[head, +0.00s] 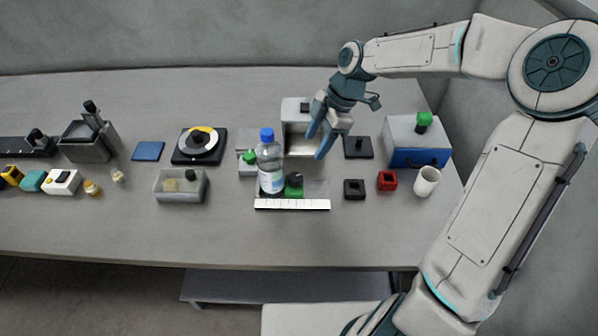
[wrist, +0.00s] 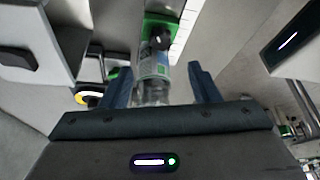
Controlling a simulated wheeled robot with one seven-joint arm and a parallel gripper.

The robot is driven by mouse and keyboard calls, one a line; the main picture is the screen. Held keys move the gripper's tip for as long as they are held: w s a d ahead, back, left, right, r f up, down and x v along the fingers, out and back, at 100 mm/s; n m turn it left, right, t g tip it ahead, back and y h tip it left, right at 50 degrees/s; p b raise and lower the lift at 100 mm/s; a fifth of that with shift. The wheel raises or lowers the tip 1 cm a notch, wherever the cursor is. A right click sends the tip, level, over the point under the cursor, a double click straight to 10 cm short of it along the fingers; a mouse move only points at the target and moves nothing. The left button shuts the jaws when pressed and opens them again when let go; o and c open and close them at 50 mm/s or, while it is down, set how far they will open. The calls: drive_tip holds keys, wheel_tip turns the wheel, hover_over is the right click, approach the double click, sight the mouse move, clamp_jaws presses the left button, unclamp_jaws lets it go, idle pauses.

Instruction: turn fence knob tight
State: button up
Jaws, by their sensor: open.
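The likely fence knob is the black knob (head: 295,179) on a green block (head: 294,193), behind a white strip (head: 292,204) like a fence. In the wrist view the black knob (wrist: 160,39) shows beyond the bottle, on the green block (wrist: 152,24). A clear bottle (head: 270,170) with a blue cap stands upright just left of the knob. My gripper (head: 317,146) is open and empty, above and behind the knob and apart from it. In the wrist view the bottle (wrist: 152,68) shows between the fingers (wrist: 158,72); depth is unclear.
A grey-white housing (head: 296,104) stands close behind my gripper. A small box with a green knob (head: 249,157) is left of the bottle. A black socket block (head: 354,189), red block (head: 387,180) and white cup (head: 427,181) lie right. The table front is clear.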

sight(297, 176)
drive_tip(key=x, duration=1.1)
drive_tip(key=shift+a+f, duration=0.15)
drive_tip(key=shift+f, duration=0.2)
drive_tip(key=shift+c, duration=0.2)
drive_tip(key=c, duration=0.9)
